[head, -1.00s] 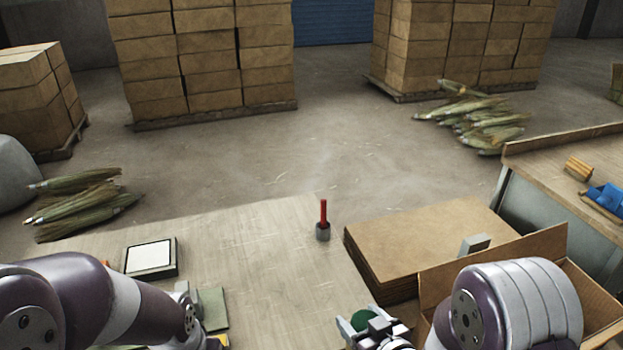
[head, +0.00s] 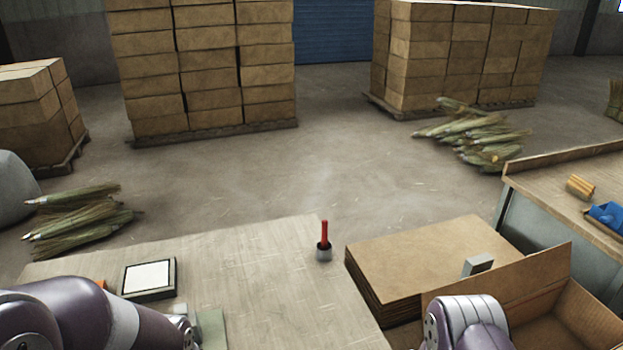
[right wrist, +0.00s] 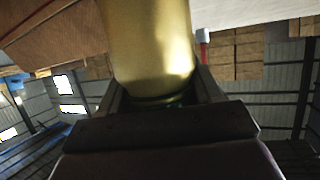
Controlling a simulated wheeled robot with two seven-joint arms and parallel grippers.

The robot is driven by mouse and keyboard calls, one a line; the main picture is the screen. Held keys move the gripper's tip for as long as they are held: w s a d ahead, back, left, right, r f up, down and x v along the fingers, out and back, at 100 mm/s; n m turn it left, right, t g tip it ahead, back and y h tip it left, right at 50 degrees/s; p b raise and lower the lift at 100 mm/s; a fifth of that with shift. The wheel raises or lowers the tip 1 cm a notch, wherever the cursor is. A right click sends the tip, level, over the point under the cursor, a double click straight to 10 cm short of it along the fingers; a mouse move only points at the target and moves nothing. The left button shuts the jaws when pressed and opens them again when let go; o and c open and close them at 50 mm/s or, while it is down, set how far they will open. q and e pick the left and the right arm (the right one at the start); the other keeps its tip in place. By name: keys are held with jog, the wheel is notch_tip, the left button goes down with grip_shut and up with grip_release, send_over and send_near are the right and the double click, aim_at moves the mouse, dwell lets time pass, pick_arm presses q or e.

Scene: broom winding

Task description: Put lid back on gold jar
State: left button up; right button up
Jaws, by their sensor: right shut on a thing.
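The gold jar (right wrist: 150,45) fills the upper middle of the right wrist view, smooth and cylindrical. My right gripper (right wrist: 162,88) has its two fingers on either side of the jar's near end and is shut on it. A small bit of green shows at that end of the jar; whether it is the lid cannot be told. In the head view my right gripper and the jar are out of the picture, below the edge.
The table (head: 270,270) is mostly bare. A red-handled thing in a small grey holder (head: 323,254) stands near its far edge. A white-topped square pad (head: 149,278) lies at left. Flat cardboard (head: 430,256) and an open box (head: 545,280) are at right.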

pick_arm(q)
jog(key=shift+w, duration=0.1)
pick_arm(e)
jog(key=shift+w, duration=0.1)
jog(key=shift+a, duration=0.1)
jog(key=s+a+n+g+y, duration=0.2)
jog(key=a+n+y, duration=0.6)
jog(key=a, duration=0.6)
jog(key=shift+a+g+y, duration=0.35)
jog(key=shift+g+y, duration=0.05)
jog(key=shift+g, duration=0.2)
grip_shut()
pick_arm(q)
notch_tip(320, 180, up, 12)
jog(key=s, duration=0.1)
jog(key=shift+s, duration=0.25)
jog(key=shift+f, duration=0.15)
